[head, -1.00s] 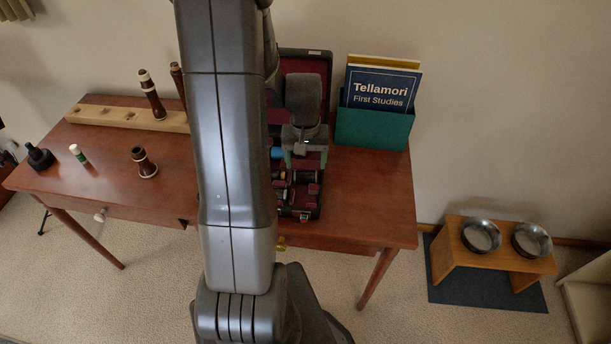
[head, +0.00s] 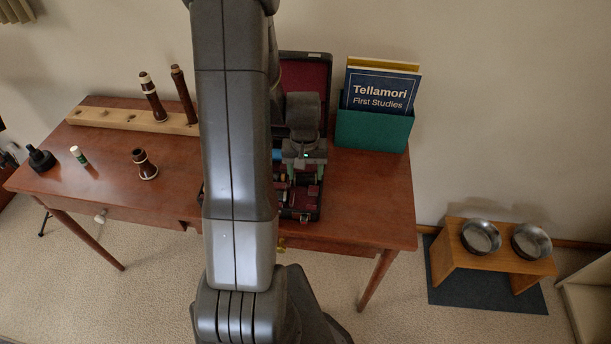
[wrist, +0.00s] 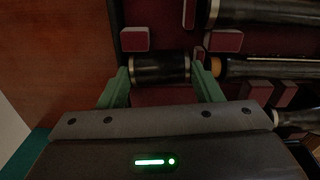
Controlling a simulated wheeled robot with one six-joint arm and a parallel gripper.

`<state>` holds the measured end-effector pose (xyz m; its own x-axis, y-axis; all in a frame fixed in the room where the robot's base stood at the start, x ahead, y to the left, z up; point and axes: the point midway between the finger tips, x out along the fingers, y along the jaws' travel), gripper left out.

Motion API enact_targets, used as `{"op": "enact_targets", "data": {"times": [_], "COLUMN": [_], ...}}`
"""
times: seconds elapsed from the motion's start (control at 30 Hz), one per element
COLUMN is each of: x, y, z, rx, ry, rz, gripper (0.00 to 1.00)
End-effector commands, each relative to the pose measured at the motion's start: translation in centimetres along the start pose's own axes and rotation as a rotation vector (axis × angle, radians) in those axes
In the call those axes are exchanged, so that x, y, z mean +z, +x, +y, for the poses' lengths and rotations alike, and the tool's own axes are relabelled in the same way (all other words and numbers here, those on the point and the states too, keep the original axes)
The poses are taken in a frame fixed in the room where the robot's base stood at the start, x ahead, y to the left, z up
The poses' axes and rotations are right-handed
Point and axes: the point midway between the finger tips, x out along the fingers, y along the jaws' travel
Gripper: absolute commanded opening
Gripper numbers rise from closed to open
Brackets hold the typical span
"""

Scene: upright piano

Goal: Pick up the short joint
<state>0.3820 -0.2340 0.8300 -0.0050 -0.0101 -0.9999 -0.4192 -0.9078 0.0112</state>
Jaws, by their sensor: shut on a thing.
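The short joint (wrist: 160,69) is a short black cylinder with a silver ring at each end, seen in the wrist view. My gripper (wrist: 161,73) is shut on it, with one green finger at each end. The joint is at the red-lined case (wrist: 205,92); I cannot tell whether it still touches the lining. In the head view my gripper (head: 306,177) is over the open case (head: 312,217), and the gripper and arm hide much of the inside.
Longer black joints (wrist: 265,68) lie beside it in the case. A teal holder with music books (head: 374,130) stands right of the case. At left are a wooden stand (head: 100,117) with upright brown pieces, a short brown piece (head: 146,164), a small tube (head: 79,156) and a black item (head: 40,158).

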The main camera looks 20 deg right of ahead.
Motion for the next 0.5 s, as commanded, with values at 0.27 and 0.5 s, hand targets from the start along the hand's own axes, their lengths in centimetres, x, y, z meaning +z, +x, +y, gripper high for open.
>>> {"op": "enact_targets", "data": {"times": [0.27, 0.5], "x": [-0.1, -0.1], "y": [-2.6, -7.0], "z": [0.0, 0.1], "rx": [0.0, 0.0], "ry": [0.0, 0.0], "rz": [0.006, 0.006], "gripper": [0.36, 0.36]}}
